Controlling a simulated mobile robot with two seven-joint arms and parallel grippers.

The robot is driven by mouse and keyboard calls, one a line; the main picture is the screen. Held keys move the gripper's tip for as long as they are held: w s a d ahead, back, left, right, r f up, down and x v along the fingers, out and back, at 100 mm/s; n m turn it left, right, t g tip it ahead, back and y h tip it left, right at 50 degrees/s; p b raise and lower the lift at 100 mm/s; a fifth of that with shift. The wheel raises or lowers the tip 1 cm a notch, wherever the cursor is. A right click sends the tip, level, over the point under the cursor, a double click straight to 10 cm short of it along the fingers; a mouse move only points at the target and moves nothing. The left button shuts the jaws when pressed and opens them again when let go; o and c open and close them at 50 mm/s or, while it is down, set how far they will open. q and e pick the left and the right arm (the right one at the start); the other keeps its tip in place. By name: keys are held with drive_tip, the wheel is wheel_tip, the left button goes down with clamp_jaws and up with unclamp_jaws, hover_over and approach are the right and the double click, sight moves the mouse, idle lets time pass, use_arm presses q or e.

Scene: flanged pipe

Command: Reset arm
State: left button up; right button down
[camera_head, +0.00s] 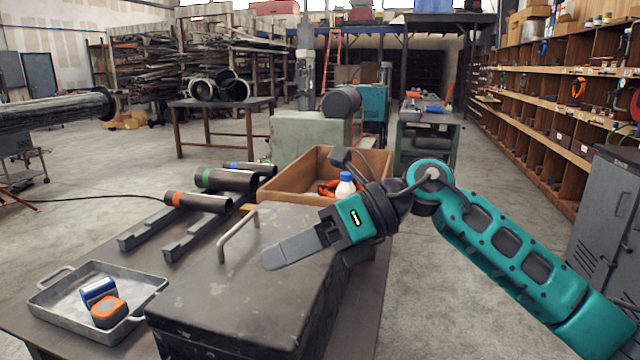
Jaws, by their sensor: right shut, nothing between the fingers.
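My right gripper (290,250) reaches in from the right on a teal and black arm. Its fingers are together, with nothing between them, and point left over the lid of a dark metal box (200,308). A raised metal handle (238,235) on the lid is just left of the gripper, and I cannot tell exactly how far the fingers are above the lid. My left gripper is not in view. A dark flanged pipe (52,110) sticks in from the left edge, well away from the gripper.
A metal tray (50,306) holds a blue item (98,290) and an orange item (108,312). Banded cylinders (198,202) lie on racks behind it. A wooden crate (290,182) holds a white bottle (345,186). Shelves (560,125) line the right; open floor (435,280) lies below my arm.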

drive_tip(key=w+d+f+m+t+h, duration=0.1)
drive_tip(key=d+f+m+t, duration=0.45)
drive_tip(key=m, duration=0.65)
drive_tip(key=d+f+m+t+h, duration=0.1)
drive_tip(key=d+f+m+t, duration=0.1)
drive_tip(key=f+m+t, duration=0.6)
drive_tip(key=w+d+f+m+t, duration=0.1)
drive_tip(key=d+f+m+t, duration=0.3)
drive_tip(key=m+t, duration=0.75)
drive_tip(key=s+d+f+m+g+h, duration=0.4)
drive_tip(key=s+f+m, duration=0.3)
drive_tip(key=f, duration=0.4)
drive_tip(key=s+d+f+m+g+h, duration=0.5)
drive_tip(key=s+d+f+m+g, duration=0.1)
drive_tip(key=f, duration=0.5)
drive_tip(key=s+m+g, duration=0.1)
drive_tip(key=s+m, duration=0.1)
drive_tip(key=s, duration=0.1)
drive_tip(key=shift+s+d, duration=0.15)
drive_tip(key=shift+d, duration=0.05)
